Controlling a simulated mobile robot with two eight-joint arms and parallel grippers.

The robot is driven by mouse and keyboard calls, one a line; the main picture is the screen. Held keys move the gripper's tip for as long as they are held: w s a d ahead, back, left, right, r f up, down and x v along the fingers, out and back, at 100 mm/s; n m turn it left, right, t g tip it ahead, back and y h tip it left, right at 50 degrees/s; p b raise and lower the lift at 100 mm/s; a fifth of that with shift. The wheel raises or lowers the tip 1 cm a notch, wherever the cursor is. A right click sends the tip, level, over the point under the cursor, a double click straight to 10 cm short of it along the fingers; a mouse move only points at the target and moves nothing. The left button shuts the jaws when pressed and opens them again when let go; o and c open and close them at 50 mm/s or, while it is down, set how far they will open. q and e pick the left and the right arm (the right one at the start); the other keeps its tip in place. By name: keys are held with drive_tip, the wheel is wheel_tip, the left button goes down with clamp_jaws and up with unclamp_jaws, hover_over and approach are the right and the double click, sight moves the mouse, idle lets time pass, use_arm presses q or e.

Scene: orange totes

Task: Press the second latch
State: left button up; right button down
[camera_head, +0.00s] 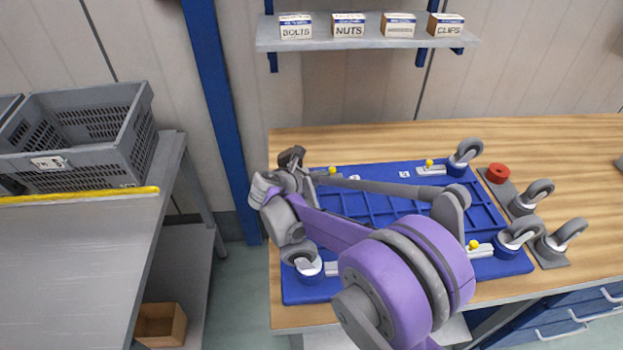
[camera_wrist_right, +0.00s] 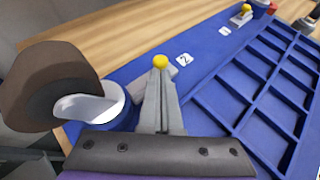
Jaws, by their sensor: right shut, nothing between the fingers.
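A blue panel (camera_head: 390,205) with a ribbed grid lies on the wooden bench. It bears casters and small latches with yellow knobs. The latch beside the "2" label shows its yellow knob (camera_head: 332,170) at the panel's back left; in the right wrist view the knob (camera_wrist_right: 160,62) is just beyond my fingertips. My right gripper (camera_wrist_right: 160,82) is shut and empty, pointing at this knob. I cannot tell whether it touches it. The latch by the "1" label has its knob (camera_head: 429,162) further right. In the head view my wrist hides much of the gripper. My left gripper is out of view.
A caster (camera_wrist_right: 85,105) stands close left of my right gripper. Another latch knob (camera_head: 474,244) is at the panel's front right. Loose casters (camera_head: 562,238) and a red round part (camera_head: 498,173) lie right. A grey crate (camera_head: 80,140) stands on the left table.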

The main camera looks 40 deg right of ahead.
sight(331, 188)
drive_tip(key=shift+w+d+f, duration=0.1)
drive_tip(key=shift+w+d, duration=0.05)
drive_tip(key=shift+d, duration=0.4)
drive_tip(key=shift+s+d+b, duration=0.35)
drive_tip(key=shift+s+d, duration=0.25)
drive_tip(key=shift+d, duration=0.35)
drive_tip(key=shift+w, duration=0.1)
drive_tip(key=shift+a, duration=0.2)
